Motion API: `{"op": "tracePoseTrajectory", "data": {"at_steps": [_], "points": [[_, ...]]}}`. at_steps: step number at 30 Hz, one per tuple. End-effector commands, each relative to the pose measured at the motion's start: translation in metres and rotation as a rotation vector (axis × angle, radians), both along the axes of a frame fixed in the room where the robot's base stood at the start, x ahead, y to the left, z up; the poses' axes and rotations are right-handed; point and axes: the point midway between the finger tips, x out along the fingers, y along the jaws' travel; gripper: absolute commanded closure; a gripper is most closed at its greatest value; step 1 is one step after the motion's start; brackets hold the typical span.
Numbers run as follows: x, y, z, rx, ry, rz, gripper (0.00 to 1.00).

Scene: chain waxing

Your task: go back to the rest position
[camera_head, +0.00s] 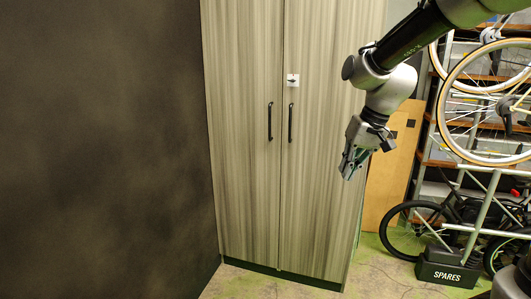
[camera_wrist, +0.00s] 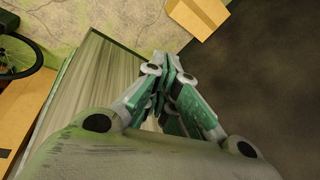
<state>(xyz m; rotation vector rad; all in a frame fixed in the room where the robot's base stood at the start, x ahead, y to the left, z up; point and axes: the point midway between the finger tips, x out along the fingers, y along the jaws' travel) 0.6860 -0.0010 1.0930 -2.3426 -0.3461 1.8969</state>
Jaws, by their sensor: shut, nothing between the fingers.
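My gripper (camera_head: 349,172) hangs from my arm in the head view, in front of the right door of a tall wooden cabinet (camera_head: 240,190). Its fingers point down and a little to the left. In the wrist view my gripper (camera_wrist: 170,78) has its fingertips together, with nothing seen between them. The gripper appears apart from the cabinet. The cabinet's two doors are closed, with dark vertical handles and a small white lock plate.
A dark wall (camera_head: 100,150) fills the left. A bike with a black box marked SPARES (camera_head: 447,274) stands at the lower right, below hanging wheels (camera_head: 490,100). A tan board (camera_head: 388,180) leans beside the cabinet. A cardboard box (camera_wrist: 199,15) shows in the wrist view.

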Motion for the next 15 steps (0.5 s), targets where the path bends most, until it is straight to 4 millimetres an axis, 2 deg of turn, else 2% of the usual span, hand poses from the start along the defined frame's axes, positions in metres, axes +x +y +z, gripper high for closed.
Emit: {"op": "tracePoseTrajectory", "data": {"at_steps": [1, 3, 7, 9, 12, 15], "points": [[-0.035, -0.025, 0.003, -0.042, 0.017, 0.005, 1.0], [-0.084, -0.058, 0.003, -0.107, 0.042, 0.014, 1.0], [-0.162, -0.108, 0.0, -0.199, 0.044, 0.004, 1.0], [-0.191, -0.124, -0.001, -0.223, 0.014, -0.016, 1.0], [-0.215, -0.136, 0.003, -0.226, -0.046, -0.056, 1.0], [-0.223, -0.142, 0.017, -0.22, -0.118, -0.093, 1.0]]}}
